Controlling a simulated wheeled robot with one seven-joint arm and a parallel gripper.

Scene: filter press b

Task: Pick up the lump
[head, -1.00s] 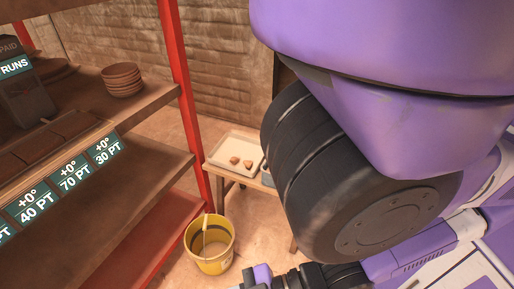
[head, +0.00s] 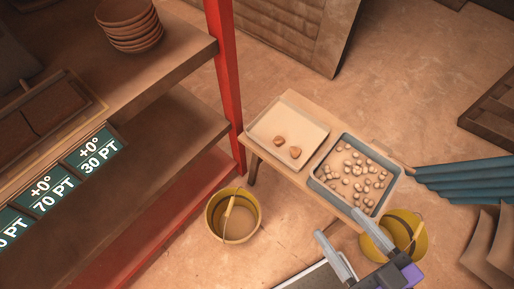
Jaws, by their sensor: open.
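I cannot tell which piece the task calls the lump. My gripper (head: 338,224) is at the bottom right, in front of the table's near edge. Its two grey fingers are spread apart with nothing between them, pointing toward the trays. It is clear of both brown lumps.
A yellow bucket (head: 232,215) stands on the floor by the shelf's red post (head: 224,80). Another yellow bucket (head: 416,240) stands right of my gripper. Stacked bowls (head: 128,28) sit on the shelf. Blue corrugated sheets (head: 465,176) lie at right. Open floor lies behind the table.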

